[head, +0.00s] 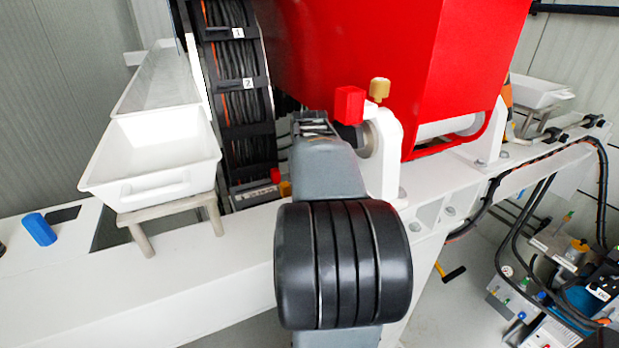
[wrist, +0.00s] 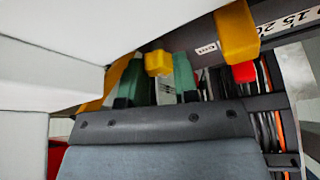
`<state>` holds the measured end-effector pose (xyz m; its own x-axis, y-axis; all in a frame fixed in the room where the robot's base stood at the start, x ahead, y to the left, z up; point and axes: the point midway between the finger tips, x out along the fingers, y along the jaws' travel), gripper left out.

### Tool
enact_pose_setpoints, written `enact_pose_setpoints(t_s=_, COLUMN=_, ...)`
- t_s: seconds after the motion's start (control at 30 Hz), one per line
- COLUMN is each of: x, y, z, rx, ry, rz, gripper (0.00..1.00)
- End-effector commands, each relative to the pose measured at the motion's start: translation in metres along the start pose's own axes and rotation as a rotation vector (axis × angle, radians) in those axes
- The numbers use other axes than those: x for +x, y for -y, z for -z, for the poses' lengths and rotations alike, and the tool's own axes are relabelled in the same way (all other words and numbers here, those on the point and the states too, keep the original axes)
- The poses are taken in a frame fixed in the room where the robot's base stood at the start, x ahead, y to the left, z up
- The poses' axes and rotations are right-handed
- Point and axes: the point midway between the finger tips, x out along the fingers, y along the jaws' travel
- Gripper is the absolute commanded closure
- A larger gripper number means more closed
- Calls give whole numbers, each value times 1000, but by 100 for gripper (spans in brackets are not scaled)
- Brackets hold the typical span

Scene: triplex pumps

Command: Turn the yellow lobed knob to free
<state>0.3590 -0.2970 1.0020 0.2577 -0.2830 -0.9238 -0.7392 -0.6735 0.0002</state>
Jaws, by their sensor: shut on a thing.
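In the wrist view, my gripper (wrist: 159,72) has its two green fingers on either side of a small yellow piece, which I take to be the yellow lobed knob (wrist: 158,61). It is shut on this knob. The knob's lobes and its turn position cannot be made out. In the head view my grey arm hides the fingertips. A bit of yellow (head: 285,188) shows just left of my arm, low by the cable chain; I cannot tell whether it is the same knob.
A larger yellow part (wrist: 237,32) and a red part (wrist: 244,72) are close to the right of my fingers. White surfaces (wrist: 50,55) crowd the left. In the head view, a red housing (head: 400,60), white bracket (head: 384,160), black cable chain (head: 235,90) and white tray (head: 150,160) surround my arm.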

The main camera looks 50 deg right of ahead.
Motion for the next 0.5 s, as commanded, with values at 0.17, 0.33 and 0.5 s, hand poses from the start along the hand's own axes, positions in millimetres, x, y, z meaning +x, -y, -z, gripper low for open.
enact_pose_setpoints(t_s=0.17, x=0, y=0, z=0, rx=-2, ry=1, rz=0, gripper=95)
enact_pose_setpoints(t_s=0.33, x=0, y=0, z=0, rx=-1, ry=1, rz=0, gripper=95)
enact_pose_setpoints(t_s=0.5, x=0, y=0, z=0, rx=-1, ry=1, rz=0, gripper=56)
